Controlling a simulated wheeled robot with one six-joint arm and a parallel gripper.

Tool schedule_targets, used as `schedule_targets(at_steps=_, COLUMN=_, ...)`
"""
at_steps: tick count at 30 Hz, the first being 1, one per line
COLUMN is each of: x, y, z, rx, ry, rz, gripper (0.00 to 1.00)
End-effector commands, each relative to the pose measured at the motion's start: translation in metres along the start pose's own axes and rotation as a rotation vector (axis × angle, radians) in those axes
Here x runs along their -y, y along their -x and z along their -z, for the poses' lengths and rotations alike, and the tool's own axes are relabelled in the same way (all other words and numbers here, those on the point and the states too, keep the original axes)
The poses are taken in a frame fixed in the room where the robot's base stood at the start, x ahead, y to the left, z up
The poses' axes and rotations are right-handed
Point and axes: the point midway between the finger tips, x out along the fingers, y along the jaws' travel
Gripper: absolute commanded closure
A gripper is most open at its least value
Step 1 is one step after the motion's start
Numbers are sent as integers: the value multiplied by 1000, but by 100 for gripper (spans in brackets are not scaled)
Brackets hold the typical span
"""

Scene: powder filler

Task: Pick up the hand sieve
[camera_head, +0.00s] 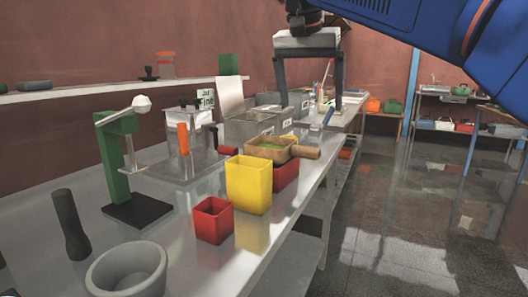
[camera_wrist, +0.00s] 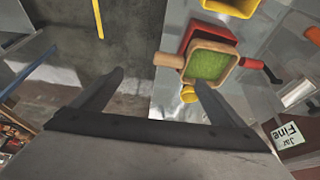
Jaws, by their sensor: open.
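The hand sieve (camera_head: 258,149) has a square wooden frame, a green mesh or filling and a short wooden handle pointing right in the head view. It appears to rest on top of a red box (camera_head: 287,178) near the bench's front edge. In the wrist view the sieve (camera_wrist: 210,47) is above centre, with its handle pointing left. My gripper (camera_head: 311,106) is open and empty, above and beyond the sieve in the head view. In the wrist view my gripper (camera_wrist: 160,78) has its fingers spread below the handle, the right fingertip overlapping the view near the sieve's lower edge.
A tall yellow box (camera_head: 248,186) and a small red box (camera_head: 213,221) stand nearer on the metal bench. A green stand (camera_head: 116,160), a grey bowl (camera_head: 127,272) and a dark pestle (camera_head: 72,225) are at left. Grey bins (camera_head: 249,128) stand behind. Open floor lies right.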

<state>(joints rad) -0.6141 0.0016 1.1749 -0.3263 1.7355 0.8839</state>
Motion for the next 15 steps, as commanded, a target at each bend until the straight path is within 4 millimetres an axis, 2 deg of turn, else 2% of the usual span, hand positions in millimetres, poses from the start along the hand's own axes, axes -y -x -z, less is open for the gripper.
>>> schedule_targets(at_steps=3, x=14, y=8, z=1, rx=-4, ry=-19, rz=-3, gripper=7)
schedule_targets(at_steps=7, x=18, y=6, z=1, rx=-5, ry=-27, rz=-7, gripper=7)
schedule_targets(at_steps=15, x=16, y=-38, z=1, rx=-3, ry=-28, rz=-7, gripper=7)
